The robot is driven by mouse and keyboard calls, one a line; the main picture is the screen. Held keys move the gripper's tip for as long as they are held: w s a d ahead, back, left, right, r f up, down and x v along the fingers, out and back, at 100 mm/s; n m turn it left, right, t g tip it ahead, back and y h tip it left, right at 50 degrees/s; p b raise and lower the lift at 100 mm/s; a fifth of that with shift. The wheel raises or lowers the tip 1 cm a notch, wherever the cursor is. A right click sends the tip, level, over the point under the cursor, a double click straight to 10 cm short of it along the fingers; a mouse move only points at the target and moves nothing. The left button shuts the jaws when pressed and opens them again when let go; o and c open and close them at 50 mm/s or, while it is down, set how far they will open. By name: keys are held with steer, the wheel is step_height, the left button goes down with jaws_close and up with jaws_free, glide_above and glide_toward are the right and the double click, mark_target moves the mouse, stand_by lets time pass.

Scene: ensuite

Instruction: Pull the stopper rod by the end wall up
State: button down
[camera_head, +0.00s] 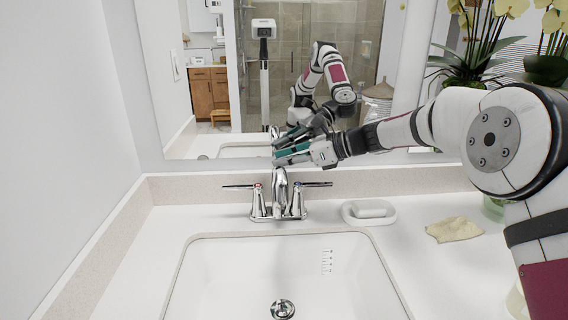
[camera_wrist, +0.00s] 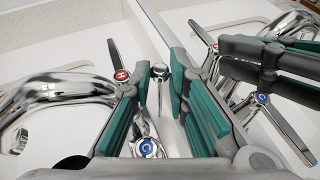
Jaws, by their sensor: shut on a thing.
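The stopper rod (camera_wrist: 160,74) shows in the wrist view as a thin chrome rod with a small round knob, upright behind the faucet. My gripper (camera_wrist: 159,76) has its green-padded fingers on both sides of the knob and is shut on it. In the head view my gripper (camera_head: 276,157) reaches in from the right, just above and behind the chrome faucet (camera_head: 280,190). The rod is hidden there. The drain stopper (camera_head: 283,309) shows in the bottom of the sink basin (camera_head: 225,270).
The hot handle (camera_wrist: 118,62) and cold handle (camera_wrist: 146,147) stand close to my fingers. A mirror (camera_head: 215,110) rises close behind and reflects my arm. A white oval ring-shaped object (camera_head: 368,221) and a beige cloth (camera_head: 454,230) lie on the right counter. The end wall (camera_head: 70,130) is left.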

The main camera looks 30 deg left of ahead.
steer(key=shift+r, duration=0.25)
steer(key=c, duration=1.8)
jaws_free()
steer(key=shift+c, duration=0.2)
steer(key=shift+d, duration=0.15)
steer(key=v, duration=1.1)
steer(key=shift+d, duration=0.35)
steer(key=shift+w+r, duration=0.1)
steer(key=shift+w, duration=0.05)
